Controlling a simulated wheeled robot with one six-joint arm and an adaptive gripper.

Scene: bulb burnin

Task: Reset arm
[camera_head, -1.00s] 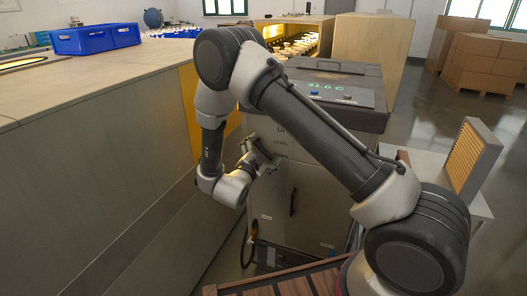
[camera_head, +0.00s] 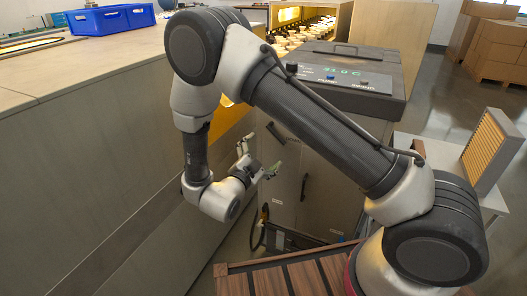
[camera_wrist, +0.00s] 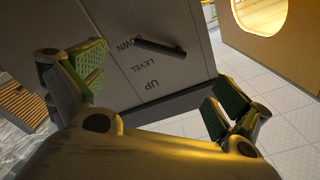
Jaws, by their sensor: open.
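My gripper (camera_head: 262,159) is at the end of my folded arm, left of the front of a grey cabinet machine (camera_head: 325,195). In the wrist view my gripper (camera_wrist: 155,92) has its two green-padded fingers wide apart with nothing between them. Beyond the fingers is the cabinet's front panel, marked "UP", "LEVEL" and "DOWN", with a dark lever (camera_wrist: 160,47). The lever is apart from both fingers. The panel lettering appears upside down in the wrist view.
A lit rack of bulbs (camera_head: 300,32) stands behind the cabinet. A ribbed orange panel (camera_head: 487,150) stands on a side table at right. Cardboard boxes (camera_head: 490,50) stand at the back right.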

